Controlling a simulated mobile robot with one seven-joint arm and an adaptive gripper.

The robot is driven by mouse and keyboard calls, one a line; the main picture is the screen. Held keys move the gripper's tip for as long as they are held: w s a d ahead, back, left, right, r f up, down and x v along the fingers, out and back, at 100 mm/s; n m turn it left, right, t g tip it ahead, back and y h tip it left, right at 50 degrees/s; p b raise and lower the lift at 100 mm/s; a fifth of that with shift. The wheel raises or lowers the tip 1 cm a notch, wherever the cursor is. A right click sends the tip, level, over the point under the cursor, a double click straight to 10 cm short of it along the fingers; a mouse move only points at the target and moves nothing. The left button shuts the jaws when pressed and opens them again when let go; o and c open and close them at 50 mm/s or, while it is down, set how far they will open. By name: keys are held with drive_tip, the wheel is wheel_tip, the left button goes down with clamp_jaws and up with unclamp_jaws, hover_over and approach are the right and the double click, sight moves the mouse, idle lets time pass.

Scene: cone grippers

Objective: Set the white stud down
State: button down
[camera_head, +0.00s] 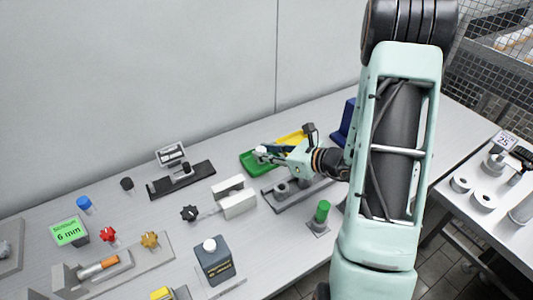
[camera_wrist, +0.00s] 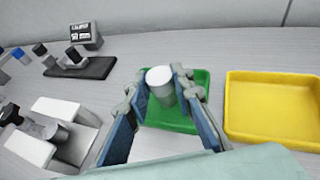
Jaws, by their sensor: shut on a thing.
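The white stud (camera_wrist: 161,80) shows in the wrist view as a short cylinder with a white top and greyish side. My gripper (camera_wrist: 160,92) is shut on it, with a finger on each side. The stud is over the green tray (camera_wrist: 197,118); I cannot tell whether it touches the tray floor. In the head view my gripper (camera_head: 262,155) reaches over the green tray (camera_head: 247,163), and the stud's white top (camera_head: 260,149) shows at the fingertips.
A yellow tray (camera_wrist: 275,105) stands right of the green one and looks empty. A black plate with a fixture (camera_wrist: 82,67) lies at the left, and a white-jawed vise (camera_wrist: 56,117) is at the lower left. In the head view a green-topped peg (camera_head: 322,211) stands nearer.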

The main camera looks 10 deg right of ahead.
drive_tip(key=shift+f+b, duration=0.15)
drive_tip(key=shift+b, duration=0.15)
drive_tip(key=c, duration=1.7)
unclamp_jaws()
drive_tip(key=shift+r, duration=0.2)
drive_tip(key=shift+s+d+r+p, duration=0.1)
drive_tip(key=shift+d+r+p, duration=0.05)
drive_tip(key=shift+p, duration=0.2)
drive_tip(key=v, duration=1.1)
drive_tip(key=shift+s+d+r, duration=0.15)
drive_tip(key=shift+s, duration=0.1)
